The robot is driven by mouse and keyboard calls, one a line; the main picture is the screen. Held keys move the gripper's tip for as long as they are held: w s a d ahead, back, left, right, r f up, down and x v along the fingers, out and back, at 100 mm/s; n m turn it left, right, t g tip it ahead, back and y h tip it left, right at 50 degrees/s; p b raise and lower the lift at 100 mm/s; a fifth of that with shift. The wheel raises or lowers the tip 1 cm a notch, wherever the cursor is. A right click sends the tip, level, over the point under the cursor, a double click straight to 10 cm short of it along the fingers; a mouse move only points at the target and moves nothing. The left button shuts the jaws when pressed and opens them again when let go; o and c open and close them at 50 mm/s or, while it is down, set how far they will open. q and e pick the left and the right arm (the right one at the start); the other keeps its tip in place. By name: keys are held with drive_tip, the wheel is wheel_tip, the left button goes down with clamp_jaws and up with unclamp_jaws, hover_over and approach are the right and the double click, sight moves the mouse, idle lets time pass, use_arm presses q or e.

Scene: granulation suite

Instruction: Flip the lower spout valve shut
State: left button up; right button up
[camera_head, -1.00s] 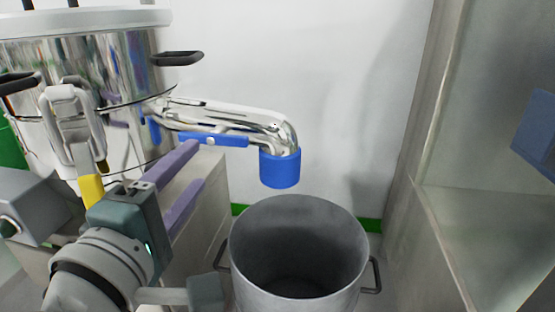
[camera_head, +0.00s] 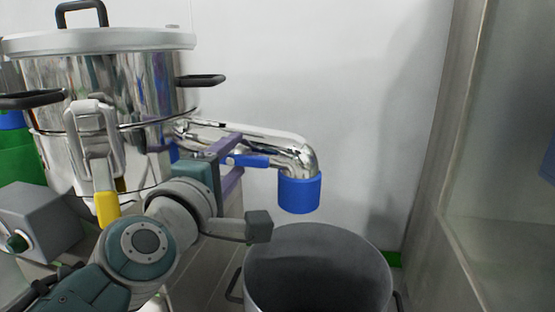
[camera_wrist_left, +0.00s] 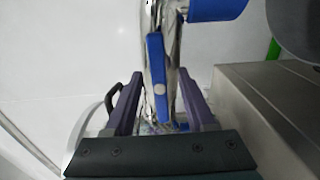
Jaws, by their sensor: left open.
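The chrome spout (camera_head: 260,136) leaves the steel vessel (camera_head: 105,90) and bends down to a blue end piece (camera_head: 299,192). The valve's blue lever (camera_head: 250,160) lies along the spout. In the left wrist view the lever (camera_wrist_left: 157,75) stands between the two purple fingers of my left gripper (camera_wrist_left: 159,82). That gripper is open, with a gap visible on each side of the lever. In the head view my left gripper (camera_head: 236,155) is at the spout, its fingers partly covering the lever's vessel-side end. My right gripper is out of view.
An open grey bin (camera_head: 318,240) stands below the spout's outlet. A clamp with a yellow tip (camera_head: 107,205) hangs on the vessel's front, left of my left arm. A steel-framed panel (camera_head: 500,150) is at the right. The wall behind the spout is clear.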

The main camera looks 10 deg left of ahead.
use_arm(q)
clamp_jaws()
idle(0.3)
drive_tip(key=shift+m, duration=0.3)
drive_tip(key=m+p, duration=0.1)
drive_tip(key=m, duration=0.2)
drive_tip(key=shift+r+p, duration=0.1)
drive_tip(key=shift+p, duration=0.3)
drive_tip(key=m+p, duration=0.2)
drive_tip(key=m, duration=0.4)
drive_tip(key=m+p, duration=0.1)
drive_tip(key=m, duration=0.3)
drive_tip(key=shift+m+p, duration=0.45)
drive_tip(key=shift+m, duration=1.65)
